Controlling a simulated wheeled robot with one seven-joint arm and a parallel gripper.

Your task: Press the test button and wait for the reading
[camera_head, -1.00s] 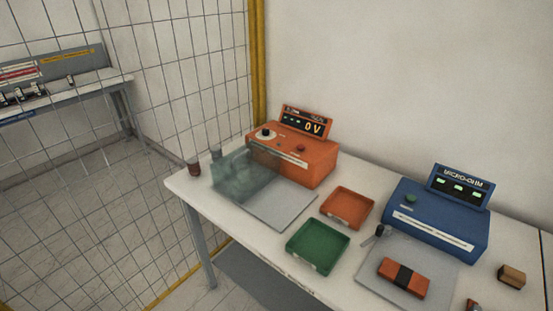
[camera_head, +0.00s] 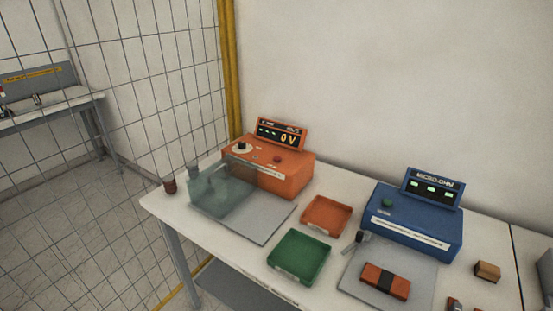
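An orange tester (camera_head: 285,178) stands at the back left of the white table. Its raised display (camera_head: 281,135) reads 0 V. A red button (camera_head: 277,159) and a dark knob (camera_head: 242,147) sit on its top. A blue micro-ohm meter (camera_head: 412,224) stands to the right, with a green button (camera_head: 387,203) on its top and a display (camera_head: 432,187) showing three green-lit fields. Which button is the test button is not marked legibly. An orange block with a dark band (camera_head: 385,281) lies on the grey plate (camera_head: 360,258) in front of the meter. My gripper is not in view.
A clear cover (camera_head: 222,190) stands by the orange tester, over a grey plate (camera_head: 262,226). An orange tray (camera_head: 326,215) and a green tray (camera_head: 299,257) lie mid-table. A brown block (camera_head: 487,271) lies at right. A wire fence (camera_head: 140,110) closes off the left.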

